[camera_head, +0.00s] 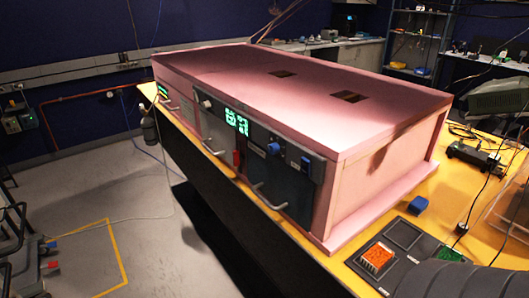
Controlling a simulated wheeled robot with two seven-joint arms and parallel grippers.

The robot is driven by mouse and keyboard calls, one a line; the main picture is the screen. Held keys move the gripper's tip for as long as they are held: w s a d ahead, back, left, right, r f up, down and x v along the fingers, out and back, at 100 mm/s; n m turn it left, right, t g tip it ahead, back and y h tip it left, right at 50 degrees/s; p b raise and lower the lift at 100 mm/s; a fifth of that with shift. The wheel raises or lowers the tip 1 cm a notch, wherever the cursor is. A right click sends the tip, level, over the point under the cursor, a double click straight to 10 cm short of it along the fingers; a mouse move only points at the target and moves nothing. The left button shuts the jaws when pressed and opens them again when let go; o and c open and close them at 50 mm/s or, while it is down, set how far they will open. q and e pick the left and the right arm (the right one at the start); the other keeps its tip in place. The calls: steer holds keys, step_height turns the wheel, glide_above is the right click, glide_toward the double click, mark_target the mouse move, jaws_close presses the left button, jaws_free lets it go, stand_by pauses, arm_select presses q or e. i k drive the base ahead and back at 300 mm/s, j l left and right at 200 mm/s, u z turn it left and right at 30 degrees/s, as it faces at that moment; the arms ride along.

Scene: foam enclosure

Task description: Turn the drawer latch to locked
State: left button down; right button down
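The pink foam enclosure (300,85) stands on a wooden table, with dark front panels facing left and toward me. The front carries a red upright part (237,159), a blue knob (273,148), a blue switch (305,161) and a pale knob (207,103). I cannot tell for sure which of these is the drawer latch, or how it is turned. Metal handles show low on the panels, one at the near end (269,199) and one farther along (212,148). The panels look closed. Neither of my grippers is in view.
A dark tray (399,235) with an orange block (376,257) lies on the table's near right. A small blue block (418,204) is beside it. A dark ribbed shape covers the lower right corner. Grey floor (130,200) lies open left of the table.

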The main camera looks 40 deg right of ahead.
mark_target(237, 154)
steer(key=z, duration=1)
